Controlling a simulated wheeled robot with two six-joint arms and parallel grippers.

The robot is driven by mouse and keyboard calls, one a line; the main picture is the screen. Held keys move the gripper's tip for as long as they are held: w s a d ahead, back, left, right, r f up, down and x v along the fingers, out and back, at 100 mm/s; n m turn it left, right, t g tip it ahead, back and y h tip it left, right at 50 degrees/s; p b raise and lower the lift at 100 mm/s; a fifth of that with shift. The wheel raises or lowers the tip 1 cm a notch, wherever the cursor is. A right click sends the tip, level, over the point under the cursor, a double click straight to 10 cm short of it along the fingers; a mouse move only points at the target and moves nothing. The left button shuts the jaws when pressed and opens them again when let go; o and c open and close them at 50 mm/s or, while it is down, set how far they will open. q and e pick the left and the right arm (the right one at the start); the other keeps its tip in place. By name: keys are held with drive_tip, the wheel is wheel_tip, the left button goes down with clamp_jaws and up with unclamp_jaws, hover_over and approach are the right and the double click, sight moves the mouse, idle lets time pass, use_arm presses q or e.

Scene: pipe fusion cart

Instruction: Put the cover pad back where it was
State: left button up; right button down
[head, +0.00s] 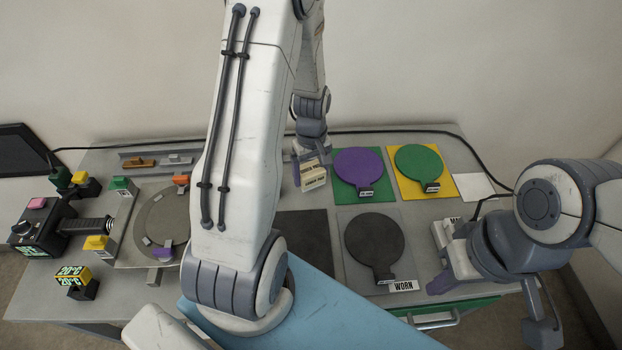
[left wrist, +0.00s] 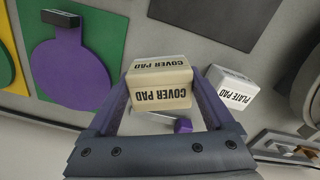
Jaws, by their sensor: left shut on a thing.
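The cover pad (head: 313,177) is a cream block with black lettering. It also fills the middle of the left wrist view (left wrist: 160,82), lettering upside down. My left gripper (head: 309,167) is shut on it, with purple fingers (left wrist: 162,90) on both sides of the block. The pad is beside the green mat with the purple disc; I cannot tell whether it touches the table. A white plate pad block (left wrist: 230,90) stands just right of it in the left wrist view. My right gripper (head: 447,272) is at the table's right front, its jaw opening unclear.
A purple disc (head: 358,170) on a green mat and a green disc (head: 419,165) on a yellow mat lie at the back. A dark disc (head: 374,243) lies by a WORN label (head: 404,286). A bare white square (head: 474,187) is at far right. My left arm hides the table's middle.

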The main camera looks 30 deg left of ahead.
sight(311, 183)
use_arm(q)
wheel_tip(311, 183, down, 4)
drive_tip(key=shift+r+p, duration=0.1)
drive_tip(key=shift+p, duration=0.4)
drive_tip(key=shift+f, duration=0.2)
drive_tip(key=shift+f, duration=0.2)
drive_tip(key=o, duration=1.2)
drive_tip(key=shift+r, duration=0.1)
drive_tip(key=shift+r, duration=0.1)
